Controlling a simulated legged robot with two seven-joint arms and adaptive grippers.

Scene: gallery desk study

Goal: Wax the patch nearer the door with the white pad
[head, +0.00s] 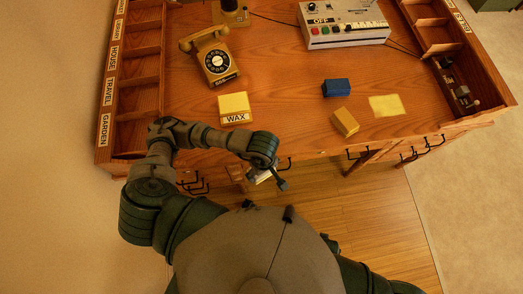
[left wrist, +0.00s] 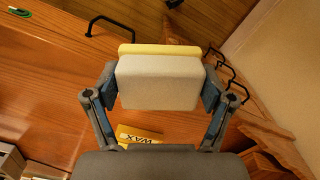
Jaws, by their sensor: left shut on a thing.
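My left gripper (head: 268,178) is shut on the white pad (left wrist: 158,84), just off the desk's front edge. The pad is a pale block with a yellow layer along one side, held between both fingers in the left wrist view. In the head view it is mostly hidden by the gripper. The yellow-topped wax container (head: 234,103), labelled WAX, stands on the desk to the upper left of the gripper; it also shows in the left wrist view (left wrist: 137,133). A pale yellow patch (head: 387,105) lies at the desk's right. No door is visible. My right gripper is out of view.
A blue block (head: 337,88) and a yellow block (head: 345,122) lie left of the patch. A telephone (head: 214,58) and a switch box (head: 343,30) stand farther back. Labelled compartments (head: 108,75) line the left side. Black handles (head: 192,184) protrude from the desk front.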

